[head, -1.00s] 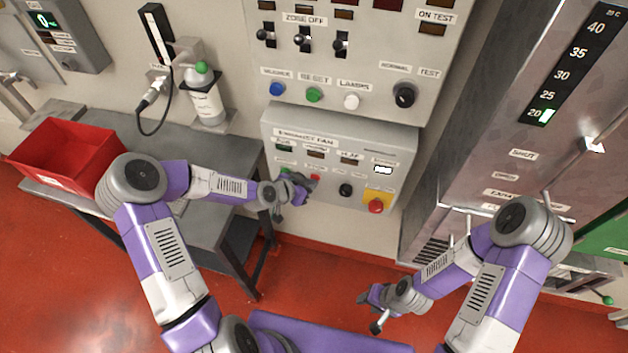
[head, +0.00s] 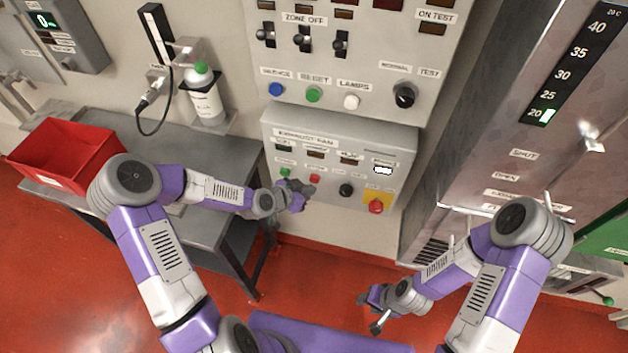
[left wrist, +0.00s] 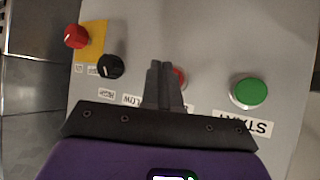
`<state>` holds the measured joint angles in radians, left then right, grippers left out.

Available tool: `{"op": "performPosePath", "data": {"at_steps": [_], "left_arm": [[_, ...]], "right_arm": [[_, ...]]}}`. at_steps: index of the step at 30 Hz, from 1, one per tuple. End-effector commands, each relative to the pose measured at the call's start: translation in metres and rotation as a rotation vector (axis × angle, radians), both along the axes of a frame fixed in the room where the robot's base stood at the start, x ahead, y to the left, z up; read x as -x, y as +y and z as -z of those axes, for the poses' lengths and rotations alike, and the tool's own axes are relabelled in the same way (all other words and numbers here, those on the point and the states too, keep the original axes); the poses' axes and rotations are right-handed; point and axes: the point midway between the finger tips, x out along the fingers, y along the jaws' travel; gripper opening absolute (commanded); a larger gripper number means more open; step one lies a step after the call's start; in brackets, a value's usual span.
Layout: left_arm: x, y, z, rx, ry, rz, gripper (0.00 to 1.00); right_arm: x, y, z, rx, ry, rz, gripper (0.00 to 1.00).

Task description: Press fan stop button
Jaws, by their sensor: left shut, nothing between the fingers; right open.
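The grey exhaust fan panel (head: 345,132) is on the wall in the middle of the head view. Its red stop button (head: 315,178) shows just above my left gripper (head: 309,190). The green start button (head: 285,172) is to its left. In the left wrist view my left gripper (left wrist: 163,68) is shut and empty, its fingers in front of the panel. The red stop button (left wrist: 181,77) is partly hidden just behind and right of the fingers; I cannot tell whether they touch. The green start button (left wrist: 249,92) is clear. My right gripper (head: 368,304) is open, low and away from the panel.
A black knob (head: 346,190) and a red knob (head: 376,206) on a yellow plate sit right of the stop button. An alarm panel (head: 340,62) is above. A grey table (head: 185,150) with a red bin (head: 52,170) stands left.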

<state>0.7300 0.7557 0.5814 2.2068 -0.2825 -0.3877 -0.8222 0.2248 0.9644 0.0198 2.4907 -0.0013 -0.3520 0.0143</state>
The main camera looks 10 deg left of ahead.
Motion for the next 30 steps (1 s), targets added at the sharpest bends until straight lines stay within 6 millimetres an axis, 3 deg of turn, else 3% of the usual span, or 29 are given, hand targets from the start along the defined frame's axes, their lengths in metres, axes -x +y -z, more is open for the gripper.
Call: {"op": "performPosePath", "data": {"at_steps": [16,30], "left_arm": [[0.047,0.002,0.0,0.0,0.001,0.001,0.0],[0.05,0.002,0.0,-0.001,0.001,0.0,0.0]], "right_arm": [[0.0,0.0,0.003,0.0,0.0,0.0,0.43],[0.0,0.0,0.003,0.0,0.0,0.0,0.43]]}}
